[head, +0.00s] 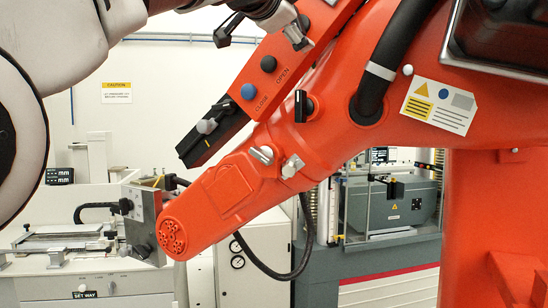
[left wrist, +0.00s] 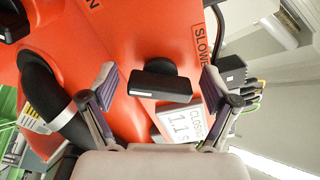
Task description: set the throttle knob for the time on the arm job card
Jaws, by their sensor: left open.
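The throttle knob (left wrist: 160,80) is a black bar-shaped knob on the orange arm. In the left wrist view it lies crosswise, midway between the fingers. A printed label (left wrist: 203,38) starting "SLOWE" is up and right of the knob, partly hidden by a finger. My left gripper (left wrist: 161,82) is open, fingers apart on both sides of the knob, with no contact visible. In the head view my left gripper (head: 262,35) is at the top, over the panel's upper end.
The orange arm (head: 215,195) runs diagonally across the head view. Its panel has CLOSE (head: 248,91) and OPEN (head: 268,64) buttons. A testing machine (head: 395,205) is behind.

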